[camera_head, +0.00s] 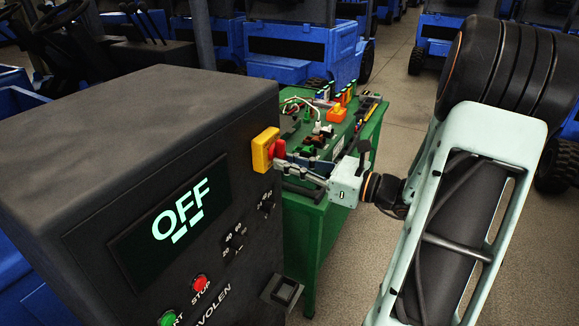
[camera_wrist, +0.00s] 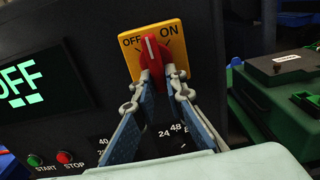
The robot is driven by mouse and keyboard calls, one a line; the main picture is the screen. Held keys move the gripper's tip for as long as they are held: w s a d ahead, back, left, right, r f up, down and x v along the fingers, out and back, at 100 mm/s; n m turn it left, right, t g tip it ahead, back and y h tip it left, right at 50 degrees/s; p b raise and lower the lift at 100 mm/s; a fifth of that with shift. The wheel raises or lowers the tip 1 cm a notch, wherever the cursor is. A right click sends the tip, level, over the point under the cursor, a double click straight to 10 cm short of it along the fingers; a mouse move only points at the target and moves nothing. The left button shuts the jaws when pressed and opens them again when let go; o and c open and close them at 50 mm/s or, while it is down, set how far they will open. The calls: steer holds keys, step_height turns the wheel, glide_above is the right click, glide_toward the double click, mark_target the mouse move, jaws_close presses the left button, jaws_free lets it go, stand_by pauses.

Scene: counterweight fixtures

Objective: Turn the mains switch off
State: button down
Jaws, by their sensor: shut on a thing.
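The mains switch is a red knob (camera_wrist: 153,52) on a yellow plate (camera_wrist: 176,53) marked OFF at upper left and ON at upper right. In the wrist view the white line on the knob points up, between the two words. The yellow plate (camera_head: 262,151) also shows in the head view, on the side of a dark cabinet (camera_head: 120,130), with the red knob (camera_head: 278,149) jutting out. My gripper (camera_wrist: 159,84) is shut on the red knob, its fingertips on either side. The cabinet's display (camera_head: 180,215) reads OFF.
Below the display are a green START button (camera_wrist: 34,160) and a red STOP button (camera_wrist: 64,157). A green bench (camera_head: 330,205) with tools and wires stands close behind my gripper. Blue forklifts (camera_head: 300,50) stand in the background. Open floor (camera_head: 395,100) lies right of the bench.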

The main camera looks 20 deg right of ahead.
steer(key=shift+w+a+n+b, duration=0.1)
steer(key=shift+w+n+b, duration=0.15)
steer(key=shift+n+b, duration=1)
steer(key=shift+r+n, duration=0.1)
steer(key=shift+n, duration=0.15)
steer(key=shift+n+b, duration=0.3)
steer(key=shift+b, duration=0.3)
steer(key=shift+w+n+b, duration=0.1)
steer(key=shift+n+b, duration=0.5)
steer(key=shift+b, duration=0.05)
steer(key=shift+d, duration=0.2)
steer(key=shift+w+d+n+b, duration=0.1)
steer(key=shift+n+b, duration=0.7)
steer(key=shift+b, duration=0.2)
steer(key=shift+r+n, duration=0.25)
steer(key=shift+n, duration=0.05)
